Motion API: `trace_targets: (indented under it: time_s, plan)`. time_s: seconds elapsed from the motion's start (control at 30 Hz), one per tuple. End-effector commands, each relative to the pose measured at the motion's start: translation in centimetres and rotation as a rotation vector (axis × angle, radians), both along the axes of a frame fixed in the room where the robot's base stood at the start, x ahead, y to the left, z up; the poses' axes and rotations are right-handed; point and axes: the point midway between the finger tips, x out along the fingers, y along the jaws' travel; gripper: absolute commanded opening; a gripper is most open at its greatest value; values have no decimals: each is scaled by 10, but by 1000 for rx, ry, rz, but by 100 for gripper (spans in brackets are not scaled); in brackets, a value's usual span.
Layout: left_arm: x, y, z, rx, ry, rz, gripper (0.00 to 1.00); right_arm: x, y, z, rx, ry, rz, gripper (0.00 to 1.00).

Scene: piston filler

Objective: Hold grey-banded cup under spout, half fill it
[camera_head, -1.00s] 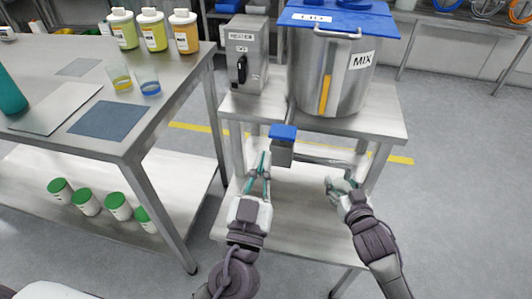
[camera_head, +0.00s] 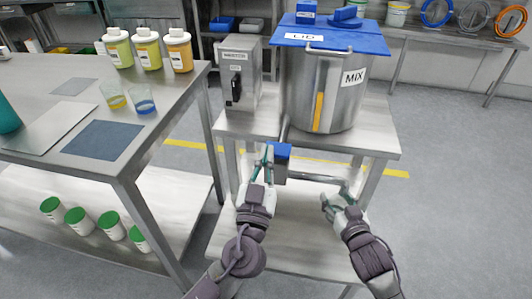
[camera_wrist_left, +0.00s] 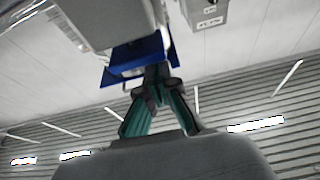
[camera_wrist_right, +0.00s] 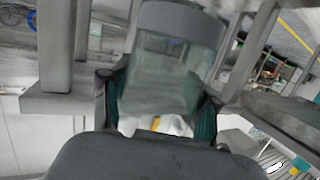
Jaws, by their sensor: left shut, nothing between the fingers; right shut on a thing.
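In the right wrist view, a clear cup with a grey band (camera_wrist_right: 180,22) is between the fingers of my right gripper (camera_wrist_right: 158,105), which is shut on it. In the head view my right gripper (camera_head: 335,203) is low, in front of the stand's right side; the cup is hard to make out there. My left gripper (camera_head: 266,152) is shut and empty, its fingertips beside a blue-topped block (camera_head: 280,153) at the stand's front edge. I cannot tell whether they touch. The spout is not clearly visible. The steel pot labelled MIX (camera_head: 345,105) stands on the stand.
A blue lid (camera_head: 330,36) covers the pot. A grey switch box (camera_head: 240,72) stands left of it. The left table (camera_head: 60,110) holds a yellow-banded cup (camera_head: 115,98), a blue-banded cup (camera_head: 142,100) and several bottles. Green-capped jars (camera_head: 77,219) sit on its lower shelf.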

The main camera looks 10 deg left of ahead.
Motion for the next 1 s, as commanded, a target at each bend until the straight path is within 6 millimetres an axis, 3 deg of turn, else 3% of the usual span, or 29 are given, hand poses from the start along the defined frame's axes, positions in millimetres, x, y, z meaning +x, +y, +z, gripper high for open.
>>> trace_targets:
  time_s: [0.13, 0.37, 1.0]
  plan:
    - [0, 0, -1, 1, 1, 0, 0, 0, 0, 0, 0, 0, 0, 27]
    - [0, 0, -19, 2, 3, 0, 0, 0, 0, 0, 0, -1, 0, 27]
    - [0, 0, -23, 2, 10, -2, 0, 0, 0, 0, 0, -1, 0, 27]
